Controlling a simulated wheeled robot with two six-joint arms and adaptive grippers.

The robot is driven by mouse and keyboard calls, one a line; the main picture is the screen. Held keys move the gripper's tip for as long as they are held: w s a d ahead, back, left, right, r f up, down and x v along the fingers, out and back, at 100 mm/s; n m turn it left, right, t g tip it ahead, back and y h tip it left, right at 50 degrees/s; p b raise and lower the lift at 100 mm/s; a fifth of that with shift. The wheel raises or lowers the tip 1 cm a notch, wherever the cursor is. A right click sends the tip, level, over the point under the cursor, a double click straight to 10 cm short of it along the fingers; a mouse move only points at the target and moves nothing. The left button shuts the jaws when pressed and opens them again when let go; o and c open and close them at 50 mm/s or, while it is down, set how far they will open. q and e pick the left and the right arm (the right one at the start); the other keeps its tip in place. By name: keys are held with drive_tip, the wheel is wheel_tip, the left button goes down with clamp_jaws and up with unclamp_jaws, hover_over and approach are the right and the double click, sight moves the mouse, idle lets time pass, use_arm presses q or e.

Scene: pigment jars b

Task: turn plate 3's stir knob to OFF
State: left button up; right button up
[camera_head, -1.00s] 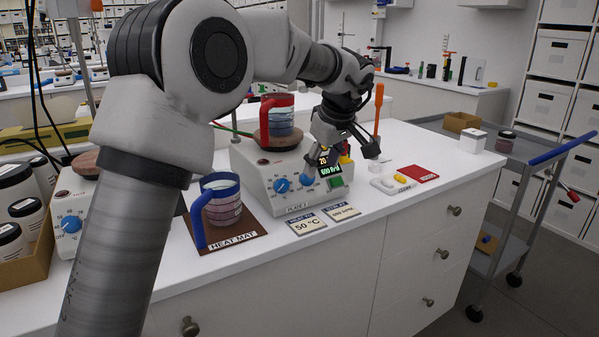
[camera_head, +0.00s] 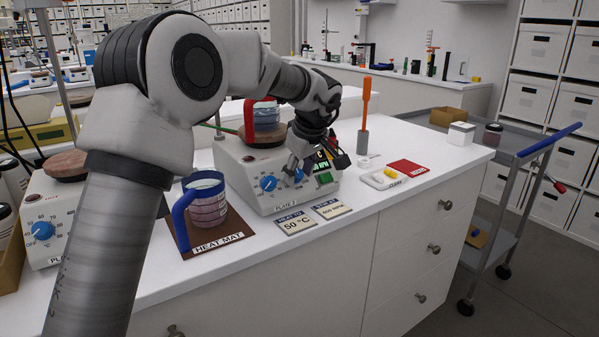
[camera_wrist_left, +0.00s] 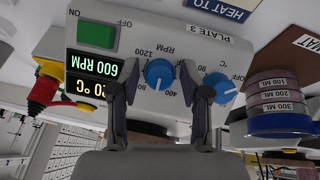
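Plate 3 (camera_head: 240,165) is a white stirring hotplate with two blue knobs on its front; the wrist view shows its panel upside down. The stir knob (camera_wrist_left: 158,73), marked RPM, sits between the fingertips of my left gripper (camera_wrist_left: 160,82). The display (camera_wrist_left: 95,78) reads 600 RPM and 20 °C. In the head view my left gripper (camera_head: 294,166) is at the panel, partly covering the stir knob. My right gripper is not in view.
A red-handled mug (camera_head: 266,118) stands on plate 3. A blue-handled mug (camera_head: 205,205) stands on the heat mat (camera_head: 230,229). The green switch (camera_wrist_left: 96,34) and a red-and-yellow part (camera_wrist_left: 43,90) are near the fingers. Cards (camera_head: 296,224) lie in front.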

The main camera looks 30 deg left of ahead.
use_arm(q)
clamp_jaws()
